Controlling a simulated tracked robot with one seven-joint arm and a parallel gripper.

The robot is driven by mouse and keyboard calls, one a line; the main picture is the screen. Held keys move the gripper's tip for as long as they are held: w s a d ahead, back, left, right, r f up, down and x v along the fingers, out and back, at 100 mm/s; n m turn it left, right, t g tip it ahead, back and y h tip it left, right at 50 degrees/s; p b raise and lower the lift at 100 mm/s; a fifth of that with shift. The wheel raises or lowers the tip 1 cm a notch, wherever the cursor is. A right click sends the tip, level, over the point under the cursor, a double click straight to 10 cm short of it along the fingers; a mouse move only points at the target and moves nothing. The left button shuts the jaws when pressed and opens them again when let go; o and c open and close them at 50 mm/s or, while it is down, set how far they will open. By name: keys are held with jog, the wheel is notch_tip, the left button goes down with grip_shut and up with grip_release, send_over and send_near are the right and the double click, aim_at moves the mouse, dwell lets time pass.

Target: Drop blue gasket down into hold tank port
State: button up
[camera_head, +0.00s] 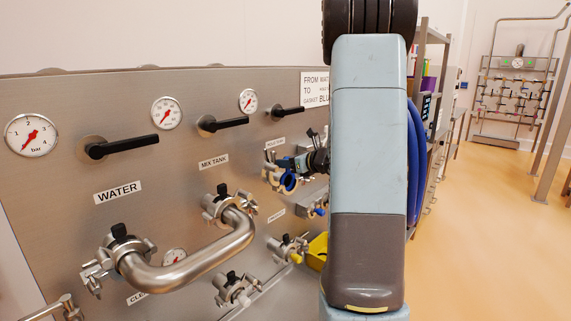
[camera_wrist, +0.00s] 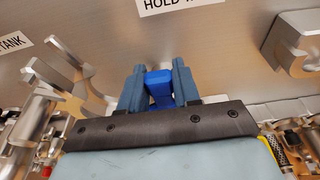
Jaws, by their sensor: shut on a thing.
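The blue gasket (camera_head: 289,182) is a ring held at my gripper (camera_head: 292,164), close to the steel panel. In the wrist view the two fingers of my gripper (camera_wrist: 158,88) are shut on the gasket (camera_wrist: 159,82), which shows as a bright blue piece between them. The hold tank label (camera_wrist: 175,5) is on the panel beyond the fingers. A port clamp (camera_head: 270,174) is beside the gasket in the head view. My arm and gripper hide much of this area. I cannot tell whether the gasket touches the port.
The steel panel (camera_head: 60,130) carries gauges, black handles and ports. A bent steel pipe (camera_head: 205,258) juts out at the mix tank and water ports. A yellow bin (camera_head: 317,252) is low beside my arm. An opened clamp (camera_wrist: 62,75) sticks out left of the fingers. Open floor lies right.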

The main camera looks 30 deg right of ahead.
jog(key=shift+f, duration=0.35)
dwell(0.4)
jog(key=o, duration=0.9)
jog(key=v, duration=1.3)
jog(key=shift+s+d, duration=0.15)
jog(key=shift+s, duration=0.15)
